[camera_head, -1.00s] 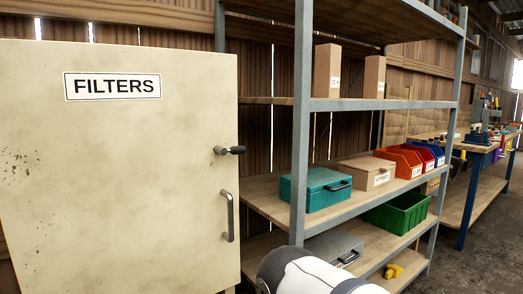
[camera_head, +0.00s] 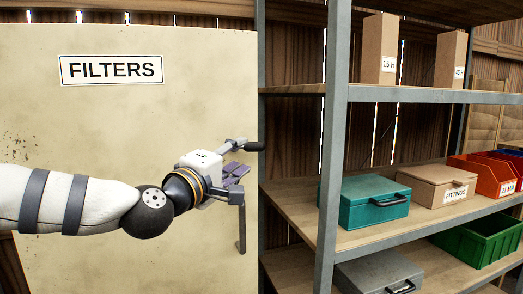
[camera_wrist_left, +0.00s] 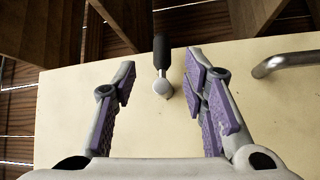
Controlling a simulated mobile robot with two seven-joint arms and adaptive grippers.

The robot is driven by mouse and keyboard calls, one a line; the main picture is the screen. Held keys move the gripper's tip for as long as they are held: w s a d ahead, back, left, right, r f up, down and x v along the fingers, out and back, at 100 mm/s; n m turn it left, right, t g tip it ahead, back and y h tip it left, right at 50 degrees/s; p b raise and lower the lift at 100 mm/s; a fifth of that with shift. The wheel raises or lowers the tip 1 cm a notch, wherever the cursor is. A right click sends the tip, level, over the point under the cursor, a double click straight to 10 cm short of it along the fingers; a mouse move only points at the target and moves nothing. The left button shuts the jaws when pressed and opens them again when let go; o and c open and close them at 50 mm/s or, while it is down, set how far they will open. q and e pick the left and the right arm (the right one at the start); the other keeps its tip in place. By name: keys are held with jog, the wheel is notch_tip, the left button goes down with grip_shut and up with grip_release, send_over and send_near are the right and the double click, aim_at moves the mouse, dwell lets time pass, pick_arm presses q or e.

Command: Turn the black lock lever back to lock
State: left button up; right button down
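The black lock lever (camera_head: 254,146) sticks out to the right from the right edge of the cream cabinet door (camera_head: 130,120), lying about level. Its base is partly hidden behind my left gripper (camera_head: 240,168) in the head view. My left gripper is open and empty, just below and left of the lever. In the left wrist view, the lever (camera_wrist_left: 161,55) and its round pale base (camera_wrist_left: 163,88) show between and beyond the two spread purple-padded fingers (camera_wrist_left: 161,75); neither finger visibly touches it. My right gripper is in no view.
The door's long handle (camera_head: 242,225) is just below my left gripper; it also shows at right in the left wrist view (camera_wrist_left: 285,64). A metal shelf post (camera_head: 333,150) stands to the right, with a teal toolbox (camera_head: 368,200) on the shelf.

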aim_at(253, 149)
pick_arm(q)
jog(key=x, duration=0.7)
jog(key=shift+d+f, duration=0.1)
jog(key=shift+f, duration=0.1)
grip_shut()
